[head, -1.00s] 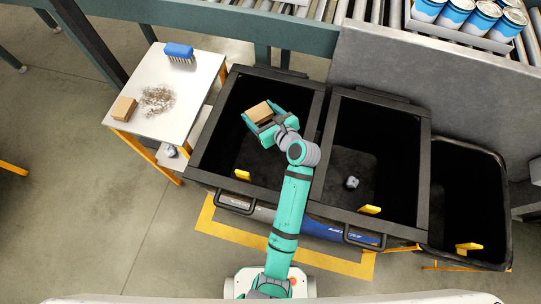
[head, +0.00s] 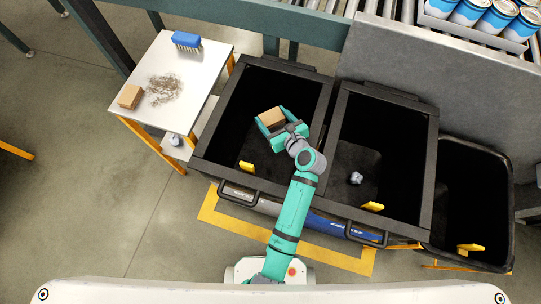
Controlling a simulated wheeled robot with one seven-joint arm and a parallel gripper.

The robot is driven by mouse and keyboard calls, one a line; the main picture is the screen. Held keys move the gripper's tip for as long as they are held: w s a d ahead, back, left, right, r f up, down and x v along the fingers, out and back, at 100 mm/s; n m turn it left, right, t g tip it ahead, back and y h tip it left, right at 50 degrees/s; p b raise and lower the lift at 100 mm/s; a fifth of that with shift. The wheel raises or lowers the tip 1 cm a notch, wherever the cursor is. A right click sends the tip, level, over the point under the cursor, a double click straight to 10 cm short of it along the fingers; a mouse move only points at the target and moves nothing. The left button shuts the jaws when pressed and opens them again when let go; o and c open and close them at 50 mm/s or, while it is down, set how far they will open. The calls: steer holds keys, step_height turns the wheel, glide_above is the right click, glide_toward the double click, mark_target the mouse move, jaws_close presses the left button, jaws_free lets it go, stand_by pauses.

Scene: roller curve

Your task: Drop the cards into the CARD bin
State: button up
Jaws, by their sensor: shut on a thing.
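My gripper (head: 271,122) is shut on a small tan block of cards (head: 270,117) and holds it over the opening of the left black bin (head: 258,73). A similar tan block (head: 130,96) sits on the white side table at the left. The middle black bin (head: 385,98) stands beside the left one, with a small grey crumpled piece (head: 355,178) inside. A third black bin (head: 470,145) stands at the right. Yellow tabs show on the bins' near sides, but no lettering is readable, so I cannot tell which is the CARD bin.
The white table (head: 195,75) also holds a blue brush (head: 187,41) and a patch of brown debris (head: 165,89). A roller conveyor with a tray of blue cans (head: 495,20) runs behind the bins. Yellow floor tape (head: 240,231) lies in front.

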steer(key=o, duration=0.8)
steer(key=shift+w+a, duration=0.1)
steer(key=o, duration=0.3)
steer(key=shift+w, duration=0.15)
steer(key=shift+a, duration=0.1)
steer(key=shift+s, duration=0.2)
steer(key=v, duration=1)
steer(key=shift+d, duration=0.35)
steer(key=shift+d, duration=0.1)
